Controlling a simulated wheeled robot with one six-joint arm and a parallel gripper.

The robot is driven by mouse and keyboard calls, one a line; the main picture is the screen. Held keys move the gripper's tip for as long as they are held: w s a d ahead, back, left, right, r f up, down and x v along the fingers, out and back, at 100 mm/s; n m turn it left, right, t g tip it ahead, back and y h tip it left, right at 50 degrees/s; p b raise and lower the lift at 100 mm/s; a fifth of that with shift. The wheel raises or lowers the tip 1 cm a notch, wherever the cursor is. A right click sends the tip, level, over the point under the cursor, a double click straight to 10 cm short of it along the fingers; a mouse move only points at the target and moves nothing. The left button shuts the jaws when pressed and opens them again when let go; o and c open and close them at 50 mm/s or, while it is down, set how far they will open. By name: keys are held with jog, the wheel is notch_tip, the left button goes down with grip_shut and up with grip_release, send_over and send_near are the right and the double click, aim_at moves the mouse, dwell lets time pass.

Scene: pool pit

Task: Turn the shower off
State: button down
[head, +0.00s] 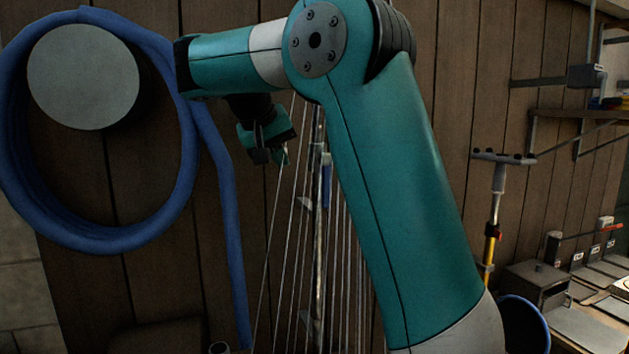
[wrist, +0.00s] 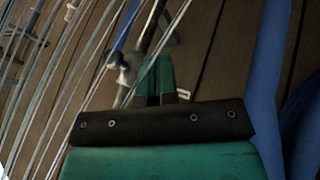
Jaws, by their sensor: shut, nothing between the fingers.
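The shower's upright metal pipe (head: 318,235) stands against the plank wall, partly behind my arm. Thin pale water streams (head: 287,230) fan downward around it, so the shower looks on. They also cross the left of the wrist view (wrist: 62,85). A blurred grey metal fitting (wrist: 125,65), perhaps the valve, sits on the pipe just left of my fingertips in the wrist view. My gripper (head: 281,152) is shut and empty, left of the pipe in the head view. Its teal fingers (wrist: 158,62) are close to the fitting; I cannot tell whether they touch. The shower head is not visible.
A coiled blue hose (head: 185,160) hangs at left on a round grey disc (head: 83,77), its end dropping down the wall. At right are a stand with a yellow section (head: 491,240), a metal box (head: 537,283) and wall shelves (head: 580,113).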

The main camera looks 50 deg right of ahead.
aim_at(324, 180)
jog(key=shift+f, duration=0.1)
jog(key=d+f, duration=0.2)
jog(key=d, duration=0.1)
jog(key=s+d+f, duration=0.1)
jog(key=d+f, duration=0.5)
jog(key=shift+s+d, duration=0.15)
dwell(0.5)
